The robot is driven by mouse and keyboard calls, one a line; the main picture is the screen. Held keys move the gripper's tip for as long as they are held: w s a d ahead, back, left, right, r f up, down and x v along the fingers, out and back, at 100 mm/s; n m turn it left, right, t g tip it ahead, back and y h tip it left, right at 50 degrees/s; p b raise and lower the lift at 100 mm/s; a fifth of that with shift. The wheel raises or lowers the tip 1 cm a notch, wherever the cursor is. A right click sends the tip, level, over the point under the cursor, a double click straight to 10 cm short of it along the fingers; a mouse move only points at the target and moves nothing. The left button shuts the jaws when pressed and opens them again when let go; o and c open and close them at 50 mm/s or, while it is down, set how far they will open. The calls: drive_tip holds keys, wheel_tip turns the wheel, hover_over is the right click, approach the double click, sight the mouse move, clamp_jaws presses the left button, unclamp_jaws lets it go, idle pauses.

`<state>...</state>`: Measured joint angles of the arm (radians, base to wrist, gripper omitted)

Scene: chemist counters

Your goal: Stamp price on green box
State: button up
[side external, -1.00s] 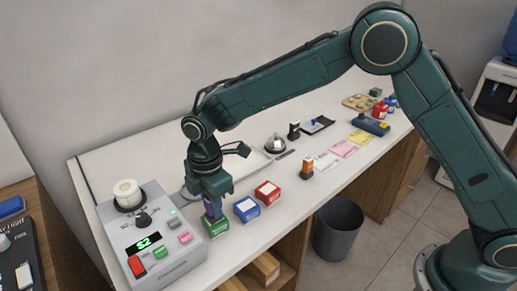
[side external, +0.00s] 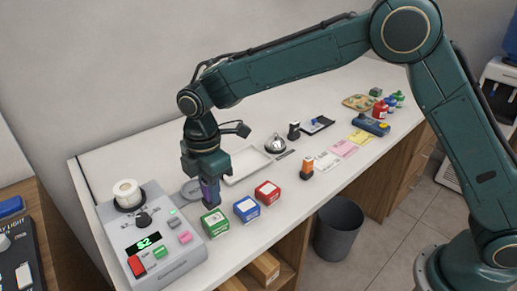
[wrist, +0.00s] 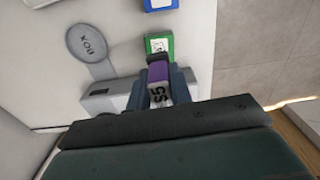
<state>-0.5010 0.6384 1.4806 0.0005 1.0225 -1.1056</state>
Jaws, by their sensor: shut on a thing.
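My gripper (side external: 208,178) points down and is shut on a purple stamp (side external: 210,193). The wrist view shows the purple stamp (wrist: 158,72) between the fingers, with a white face carrying dark characters that look like "$5". The green box (side external: 214,223) sits on the counter near its front edge, just in front of the stamp. In the wrist view the green box (wrist: 158,43) lies just beyond the stamp. Its white top label is uncovered; I cannot tell whether it bears a price mark. The stamp appears apart from the box.
A grey console (side external: 160,243) with a green display stands left of the green box. A blue box (side external: 246,209) and a red box (side external: 267,192) stand to its right. A round grey plate (wrist: 86,40) lies near my gripper. A white tray (side external: 246,168) is behind.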

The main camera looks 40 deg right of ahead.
drive_tip(key=shift+r, duration=1.15)
